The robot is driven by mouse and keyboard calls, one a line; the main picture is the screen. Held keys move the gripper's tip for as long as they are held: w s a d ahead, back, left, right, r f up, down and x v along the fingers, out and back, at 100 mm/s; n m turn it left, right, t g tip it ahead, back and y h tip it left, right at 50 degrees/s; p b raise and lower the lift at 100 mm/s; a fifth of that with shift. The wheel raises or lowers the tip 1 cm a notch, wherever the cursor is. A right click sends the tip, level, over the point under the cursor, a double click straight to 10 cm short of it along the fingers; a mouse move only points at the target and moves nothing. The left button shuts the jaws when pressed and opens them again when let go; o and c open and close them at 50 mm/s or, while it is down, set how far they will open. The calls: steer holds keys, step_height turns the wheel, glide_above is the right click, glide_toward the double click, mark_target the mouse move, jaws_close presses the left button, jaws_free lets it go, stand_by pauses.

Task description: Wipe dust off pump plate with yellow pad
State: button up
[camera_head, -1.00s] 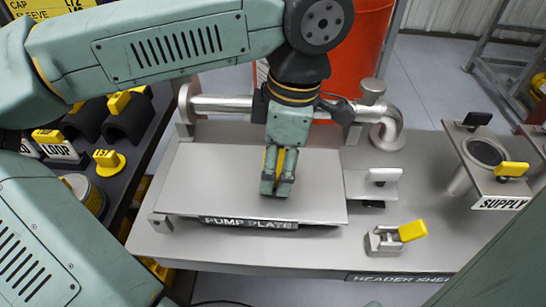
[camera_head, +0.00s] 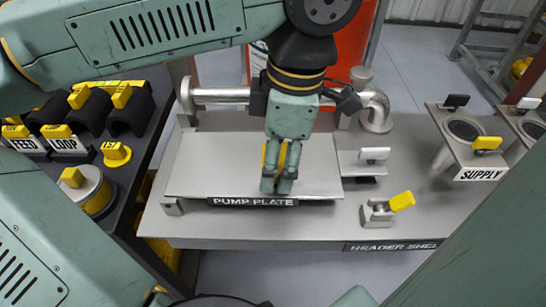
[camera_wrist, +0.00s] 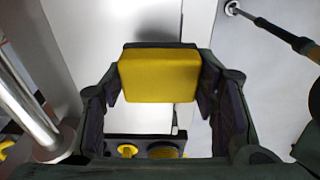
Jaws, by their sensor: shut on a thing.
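The pump plate (camera_head: 215,165) is a flat grey slab with a "PUMP PLATE" label on its front edge, in the middle of the head view. My gripper (camera_head: 280,183) points down over the right part of the plate. It is shut on the yellow pad (camera_wrist: 160,76), which fills the space between the fingers in the wrist view. In the head view only a thin strip of the pad shows between the fingers. The fingertips are at or just above the plate; I cannot tell whether the pad touches it. I see no clear dust on the plate.
A grey pipe (camera_head: 225,96) runs behind the plate. A yellow-handled valve (camera_head: 401,202) stands at the front right, and a bracket labelled SUPPLY (camera_head: 481,174) at the right. A dark shelf on the left holds a yellow-topped tin (camera_head: 90,190) and several yellow-tabbed parts. The plate's left part is clear.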

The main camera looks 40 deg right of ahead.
steer(key=shift+r+p, duration=1.35)
steer(key=shift+r, duration=0.85)
